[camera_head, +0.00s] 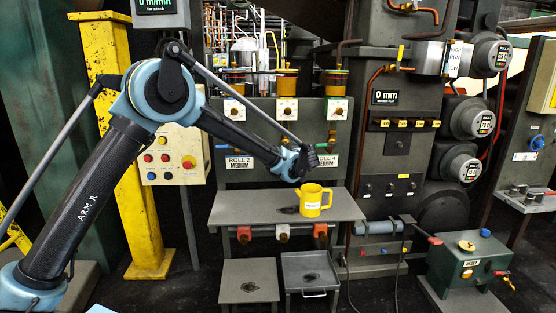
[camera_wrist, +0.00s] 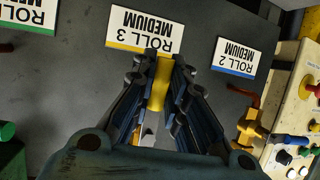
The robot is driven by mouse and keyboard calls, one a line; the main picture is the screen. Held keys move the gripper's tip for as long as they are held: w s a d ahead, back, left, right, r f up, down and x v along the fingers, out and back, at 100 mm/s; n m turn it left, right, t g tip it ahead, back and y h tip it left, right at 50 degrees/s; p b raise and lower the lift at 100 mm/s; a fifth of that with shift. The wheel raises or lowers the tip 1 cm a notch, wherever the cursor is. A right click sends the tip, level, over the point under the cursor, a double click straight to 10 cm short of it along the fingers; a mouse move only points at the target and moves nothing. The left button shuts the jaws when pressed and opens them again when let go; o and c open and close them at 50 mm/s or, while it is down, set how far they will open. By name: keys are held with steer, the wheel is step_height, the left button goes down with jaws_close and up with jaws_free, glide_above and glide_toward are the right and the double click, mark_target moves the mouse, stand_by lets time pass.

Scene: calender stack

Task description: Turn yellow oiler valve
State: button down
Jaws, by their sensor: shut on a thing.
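My gripper (camera_wrist: 160,68) is shut on a yellow valve handle (camera_wrist: 157,92) in the wrist view. The handle runs as a narrow bar between the two dark fingers, just past the yellow-striped "ROLL 3 MEDIUM" label (camera_wrist: 145,32). The valve body is mostly hidden by the fingers. In the head view my gripper (camera_head: 309,158) is at the front of the grey panel, between the "ROLL 2" label (camera_head: 239,162) and the "ROLL 4" label (camera_head: 327,161). It hides the valve there.
A button box (camera_head: 171,155) is left of the panel.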

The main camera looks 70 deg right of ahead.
steer(key=shift+w, duration=0.2)
steer(key=c, duration=1.8)
jaws_free()
steer(key=shift+w, duration=0.1)
steer(key=shift+o, duration=1.1)
steer(key=shift+w, duration=0.15)
steer(key=shift+s, duration=0.35)
steer(key=shift+s+a+r, duration=0.1)
steer(key=shift+s+a+r, duration=0.1)
steer(key=shift+s+a, duration=0.05)
steer(key=shift+a, duration=0.05)
steer(key=v, duration=1.1)
steer(key=shift+a, duration=0.1)
steer(key=shift+c, duration=0.6)
